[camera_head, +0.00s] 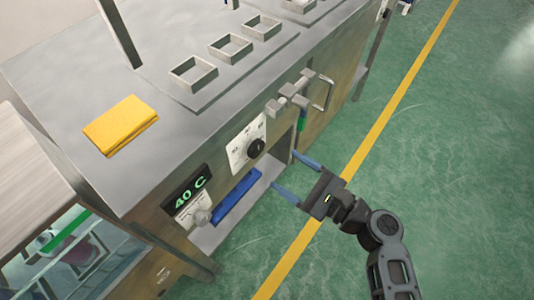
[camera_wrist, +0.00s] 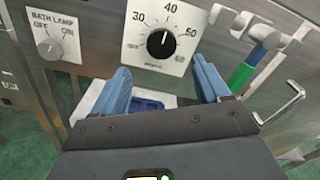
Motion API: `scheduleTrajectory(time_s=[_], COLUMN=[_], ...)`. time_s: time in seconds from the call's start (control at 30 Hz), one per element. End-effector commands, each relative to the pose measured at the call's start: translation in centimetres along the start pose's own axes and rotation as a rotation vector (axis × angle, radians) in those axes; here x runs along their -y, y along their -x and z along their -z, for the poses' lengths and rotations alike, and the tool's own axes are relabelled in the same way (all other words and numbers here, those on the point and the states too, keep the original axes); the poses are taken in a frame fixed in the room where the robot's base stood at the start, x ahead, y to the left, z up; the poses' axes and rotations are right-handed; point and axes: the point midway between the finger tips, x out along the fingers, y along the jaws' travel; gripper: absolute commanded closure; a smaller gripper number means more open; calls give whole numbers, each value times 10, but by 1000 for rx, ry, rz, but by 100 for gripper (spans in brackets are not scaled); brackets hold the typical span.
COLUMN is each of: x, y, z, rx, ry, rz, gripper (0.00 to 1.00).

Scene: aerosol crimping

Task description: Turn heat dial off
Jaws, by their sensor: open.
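The heat dial (camera_head: 256,148) is a round black knob on a white scale plate on the front of the metal bench. In the wrist view the dial (camera_wrist: 161,43) has a white pointer line turned up, near the 40 mark. OFF is printed at the lower left of the scale. My gripper (camera_head: 288,171) is open and empty, in front of the panel and a little below the dial. In the wrist view its blue fingers (camera_wrist: 162,72) are spread to either side below the knob, apart from it.
A grey bath lamp knob (camera_wrist: 50,49) sits left of the dial, under a green 40 C display (camera_head: 188,194). Below the dial is an opening with a blue tray (camera_head: 236,198). A valve with a green handle (camera_wrist: 242,76) and a metal pull handle (camera_head: 323,92) stick out on the right.

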Motion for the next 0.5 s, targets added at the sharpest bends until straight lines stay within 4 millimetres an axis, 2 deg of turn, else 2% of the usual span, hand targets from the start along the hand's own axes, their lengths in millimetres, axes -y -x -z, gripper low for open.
scheduleTrajectory(time_s=[0.17,0.5], x=[4,3], y=[-16,-66], z=[-3,-3], rx=[20,18], ry=[-18,-16], rz=[-3,-2], gripper=[25,25])
